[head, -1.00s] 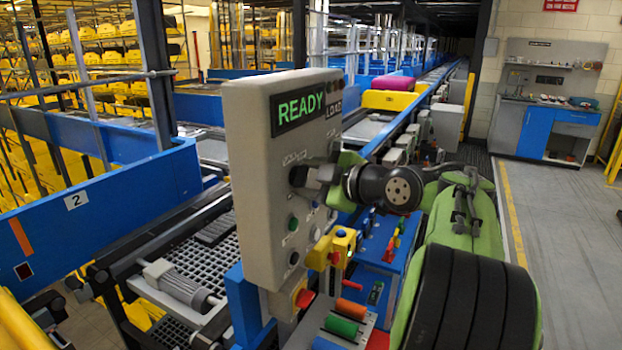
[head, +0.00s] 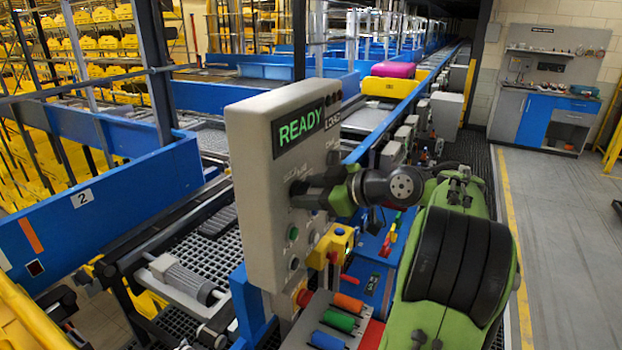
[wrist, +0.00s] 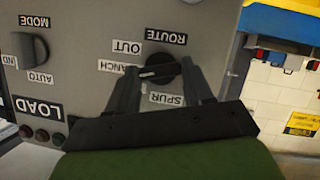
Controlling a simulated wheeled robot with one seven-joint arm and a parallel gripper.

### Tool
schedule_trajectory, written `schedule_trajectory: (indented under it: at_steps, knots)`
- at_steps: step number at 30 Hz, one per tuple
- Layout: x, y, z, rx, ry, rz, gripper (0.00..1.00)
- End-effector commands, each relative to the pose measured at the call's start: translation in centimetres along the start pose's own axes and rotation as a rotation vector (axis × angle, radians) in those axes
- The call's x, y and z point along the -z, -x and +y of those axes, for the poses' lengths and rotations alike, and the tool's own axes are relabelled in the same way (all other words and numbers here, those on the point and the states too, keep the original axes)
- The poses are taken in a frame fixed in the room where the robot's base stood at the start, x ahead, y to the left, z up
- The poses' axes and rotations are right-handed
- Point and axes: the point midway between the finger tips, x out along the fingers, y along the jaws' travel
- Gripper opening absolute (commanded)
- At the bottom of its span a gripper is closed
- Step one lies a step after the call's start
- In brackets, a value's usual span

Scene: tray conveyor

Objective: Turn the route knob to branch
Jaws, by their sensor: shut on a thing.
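The route knob (wrist: 160,70) is a round black knob on the grey control panel (head: 262,210). The wrist view shows it upside down, with the labels ROUTE, OUT, SPUR and a partly covered BRANCH around it. A pale pointer line on the knob points left in that view, toward the BRANCH label (wrist: 116,67). My gripper (wrist: 160,75) has one finger on each side of the knob and is shut on it. In the head view my gripper (head: 300,193) reaches the panel's right face, and the knob is hidden there.
The mode knob (wrist: 30,50) sits beside the route knob. A lit READY display (head: 302,126) is on the panel. A yellow box with buttons (head: 332,245) juts out below my wrist. The conveyor runs away behind the panel; the floor at right is clear.

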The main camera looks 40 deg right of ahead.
Motion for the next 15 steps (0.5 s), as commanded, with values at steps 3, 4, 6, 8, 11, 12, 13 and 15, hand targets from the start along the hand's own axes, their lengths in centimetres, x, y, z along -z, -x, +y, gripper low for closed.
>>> schedule_trajectory:
  at_steps: [3,4,6,8,11,12,13,15]
  knots:
    - [0.27,0.10,0.15,0.025,-0.056,-0.002,0.21]
    - [0.25,0.10,0.16,0.030,-0.068,-0.002,0.21]
    - [0.20,0.09,0.17,0.039,-0.090,-0.001,0.21]
    - [0.15,0.08,0.18,0.045,-0.106,-0.001,0.21]
    - [0.10,0.06,0.18,0.051,-0.122,-0.001,0.21]
    - [0.08,0.06,0.18,0.052,-0.126,-0.001,0.21]
    - [0.07,0.05,0.18,0.053,-0.129,-0.001,0.21]
    - [0.04,0.04,0.17,0.054,-0.132,0.000,0.21]
